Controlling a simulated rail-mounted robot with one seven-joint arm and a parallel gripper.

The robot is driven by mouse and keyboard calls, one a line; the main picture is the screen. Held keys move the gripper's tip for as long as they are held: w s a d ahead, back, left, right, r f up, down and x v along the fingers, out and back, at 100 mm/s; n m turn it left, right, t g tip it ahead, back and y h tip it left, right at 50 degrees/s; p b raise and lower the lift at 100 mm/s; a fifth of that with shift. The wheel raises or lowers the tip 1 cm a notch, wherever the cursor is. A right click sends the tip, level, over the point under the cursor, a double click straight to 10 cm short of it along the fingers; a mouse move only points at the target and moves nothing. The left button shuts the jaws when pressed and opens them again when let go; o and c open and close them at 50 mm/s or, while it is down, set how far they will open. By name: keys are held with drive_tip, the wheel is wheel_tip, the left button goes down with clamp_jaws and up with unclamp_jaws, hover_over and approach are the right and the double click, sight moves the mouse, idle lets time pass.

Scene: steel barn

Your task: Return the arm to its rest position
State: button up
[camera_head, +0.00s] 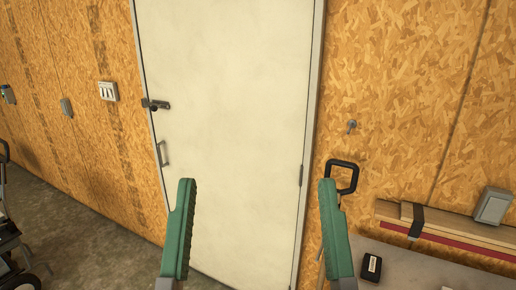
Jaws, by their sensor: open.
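My gripper (258,232) shows at the bottom middle of the head view. Its two green ribbed fingers stand wide apart and point up and forward. Nothing is between them except the view of the door behind. The gripper is open and empty. The rest of my arm is below the picture's edge and hidden.
At right, a grey surface (420,270) bears a small black box (371,267) and strapped boards (455,230). A black loop handle (342,177) stands near the right finger. A wheeled thing (12,250) stands at left.

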wheel_tip(320, 180, up, 27)
drive_tip(key=p, duration=2.4)
drive_tip(key=shift+a+r, duration=0.1)
